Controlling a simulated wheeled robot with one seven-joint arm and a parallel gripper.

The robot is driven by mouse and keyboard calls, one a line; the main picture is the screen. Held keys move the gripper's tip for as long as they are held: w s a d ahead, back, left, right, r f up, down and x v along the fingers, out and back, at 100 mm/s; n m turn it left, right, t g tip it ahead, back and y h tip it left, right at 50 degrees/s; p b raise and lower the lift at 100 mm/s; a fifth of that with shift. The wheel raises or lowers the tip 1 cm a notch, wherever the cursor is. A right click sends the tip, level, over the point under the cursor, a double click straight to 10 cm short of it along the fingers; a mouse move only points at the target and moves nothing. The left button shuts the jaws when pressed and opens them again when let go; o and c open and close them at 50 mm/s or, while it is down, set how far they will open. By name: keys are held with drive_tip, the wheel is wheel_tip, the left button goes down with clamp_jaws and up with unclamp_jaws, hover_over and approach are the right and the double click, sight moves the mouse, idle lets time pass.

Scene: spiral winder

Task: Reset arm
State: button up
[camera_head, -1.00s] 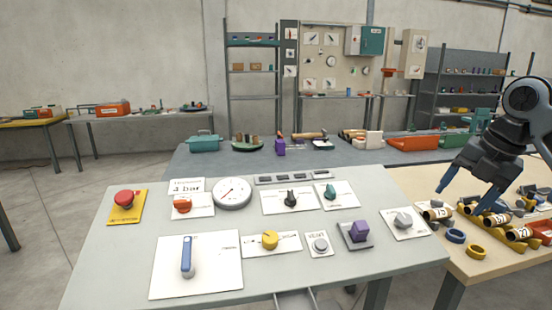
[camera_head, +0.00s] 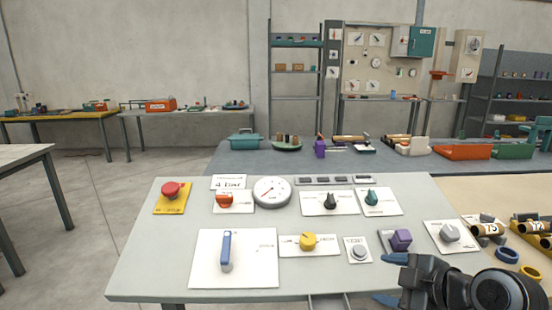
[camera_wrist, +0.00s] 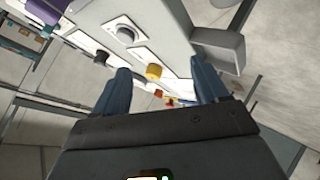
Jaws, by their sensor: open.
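My gripper (camera_head: 386,279) is at the bottom right of the head view, in front of the control table's lower right edge. Its two blue fingers point left and stand apart, with nothing between them. In the wrist view my gripper (camera_wrist: 160,85) is open and empty, and its fingers frame part of the control table, seen at a tilt. The rest of my arm is cut off by the picture's edge.
The control table (camera_head: 140,280) carries a red button (camera_head: 171,189), a blue lever (camera_head: 226,250), a yellow knob (camera_head: 308,240), a gauge (camera_head: 272,192) and a purple block (camera_head: 401,240). Open floor lies left.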

drive_tip(key=s+a+f+m+t+h, duration=0.1)
drive_tip(key=s+a+f+m, duration=0.2)
drive_tip(key=s, duration=0.5)
drive_tip(key=s+a+f+m+t+h, duration=0.1)
drive_tip(key=s+f+m+h, duration=0.15)
drive_tip(key=s+m, duration=0.4)
drive_tip(key=s+a+f+m+t, duration=0.1)
drive_tip(key=s+a+f+m, duration=0.25)
drive_tip(key=s, duration=0.55)
drive_tip(key=s+d+r+m+t+h, duration=0.1)
drive_tip(key=s+d+r, duration=0.15)
drive_tip(key=s, duration=0.45)
drive_tip(key=s+d+r+m, duration=0.1)
drive_tip(key=s+d+r, duration=0.1)
drive_tip(key=s+r, duration=0.35)
drive_tip(key=s+d+r+t+h, duration=0.1)
drive_tip(key=s+d+r, duration=0.1)
drive_tip(key=s, duration=0.7)
wheel_tip(320, 180, down, 10)
drive_tip(key=b, duration=0.9)
drive_tip(key=shift+r, duration=0.2)
drive_tip(key=shift+s+a, duration=0.1)
